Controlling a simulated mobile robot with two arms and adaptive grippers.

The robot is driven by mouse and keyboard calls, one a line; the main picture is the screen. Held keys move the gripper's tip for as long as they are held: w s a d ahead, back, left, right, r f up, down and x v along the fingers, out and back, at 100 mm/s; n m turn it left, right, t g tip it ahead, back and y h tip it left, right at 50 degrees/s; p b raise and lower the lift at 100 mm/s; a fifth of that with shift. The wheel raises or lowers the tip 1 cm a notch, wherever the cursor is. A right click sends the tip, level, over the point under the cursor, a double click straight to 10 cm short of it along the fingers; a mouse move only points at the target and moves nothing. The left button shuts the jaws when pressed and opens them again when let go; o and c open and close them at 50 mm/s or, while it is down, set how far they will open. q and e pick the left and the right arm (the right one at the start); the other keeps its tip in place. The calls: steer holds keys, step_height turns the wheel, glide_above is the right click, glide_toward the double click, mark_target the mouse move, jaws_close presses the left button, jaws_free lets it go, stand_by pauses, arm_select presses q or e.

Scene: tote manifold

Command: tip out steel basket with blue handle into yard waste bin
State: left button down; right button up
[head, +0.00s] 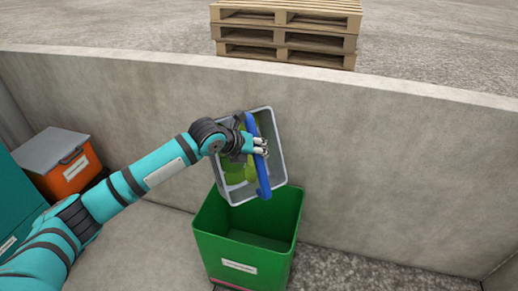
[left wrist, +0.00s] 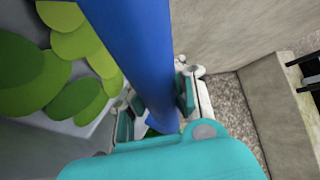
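The steel basket (head: 279,165) is a grey open tub with a blue handle (head: 263,179) across its top. It hangs tilted above the green bin, its open side facing my head camera. Green leaf-like pieces (head: 236,176) lie inside it; they also show in the left wrist view (left wrist: 75,40). My left gripper (head: 262,146) is closed around the blue handle, which runs between its fingers in the left wrist view (left wrist: 135,60). The green bin (head: 245,266) has a white label, too small to read, and its visible inside looks empty. My right gripper is not in view.
A concrete wall (head: 380,165) runs behind the bin. An orange bin with a grey lid (head: 75,173) stands at the left. Stacked wooden pallets (head: 285,36) lie beyond the wall. Gravel ground (head: 350,272) to the right of the green bin is clear.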

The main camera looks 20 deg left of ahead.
arm_select(q)
steer(key=shift+s+d+f+m+t+y+b, duration=0.25)
steer(key=shift+f+m+t+y+b, duration=0.2)
steer(key=shift+f+t, duration=0.2)
steer(key=shift+s+d+f+m+t+y+b, duration=0.25)
steer(key=shift+f+m+t+y+b, duration=0.1)
steer(key=shift+f+m+t+b, duration=0.25)
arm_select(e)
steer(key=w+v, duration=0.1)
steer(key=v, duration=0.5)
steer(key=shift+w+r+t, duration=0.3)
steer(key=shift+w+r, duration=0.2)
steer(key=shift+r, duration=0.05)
arm_select(q)
steer(key=shift+r, duration=0.1)
stand_by(1.0)
